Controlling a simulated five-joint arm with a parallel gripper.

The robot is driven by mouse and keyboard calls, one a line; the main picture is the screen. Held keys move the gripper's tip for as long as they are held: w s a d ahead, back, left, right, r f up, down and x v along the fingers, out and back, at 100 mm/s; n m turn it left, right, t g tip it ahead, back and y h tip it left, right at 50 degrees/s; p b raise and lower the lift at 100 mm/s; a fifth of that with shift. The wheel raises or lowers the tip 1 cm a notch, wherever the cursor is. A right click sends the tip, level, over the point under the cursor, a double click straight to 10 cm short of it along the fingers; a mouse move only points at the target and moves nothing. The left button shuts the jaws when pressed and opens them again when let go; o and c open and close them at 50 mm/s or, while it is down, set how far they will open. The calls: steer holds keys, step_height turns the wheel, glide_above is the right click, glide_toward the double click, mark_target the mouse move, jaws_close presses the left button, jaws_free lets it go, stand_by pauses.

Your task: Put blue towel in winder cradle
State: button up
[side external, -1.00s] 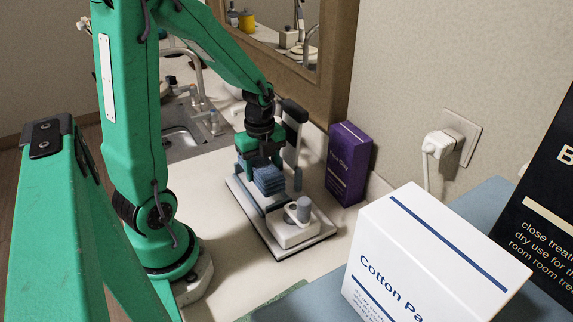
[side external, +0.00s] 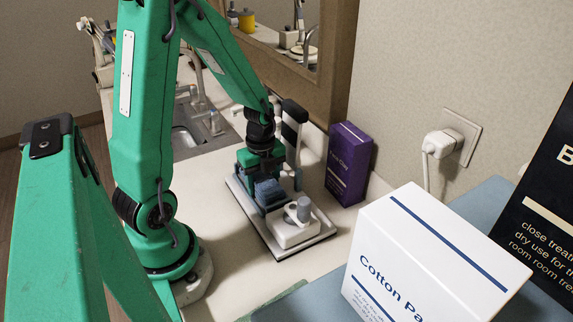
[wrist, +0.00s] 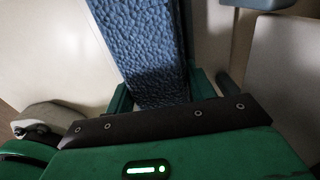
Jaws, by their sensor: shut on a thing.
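The blue towel (side external: 268,192) is a folded, textured stack in the side view. It fills the upper middle of the wrist view (wrist: 140,50). My gripper (side external: 264,172) points down and is shut on the towel, with its green fingers on either side. The winder (side external: 292,233) is a white block with a grey knob on a pale base plate. The towel is low over the cradle part behind the knob. My gripper and the towel hide most of the cradle, so I cannot tell whether the towel touches its floor.
A dark upright post (side external: 293,125) stands close behind my gripper. A purple box (side external: 348,165) stands to the right against the wall. A white cotton box (side external: 430,260) is in the right foreground. A sink (side external: 185,140) lies behind to the left.

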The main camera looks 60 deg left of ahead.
mark_target(263, 176)
steer(key=shift+f, duration=0.3)
steer(key=shift+f, duration=0.25)
steer(key=o, duration=1)
steer(key=shift+s, duration=0.1)
steer(key=shift+c, duration=0.2)
steer(key=shift+o, duration=0.4)
step_height(263, 176, up, 13)
steer(key=shift+r, duration=0.1)
steer(key=shift+d, duration=0.1)
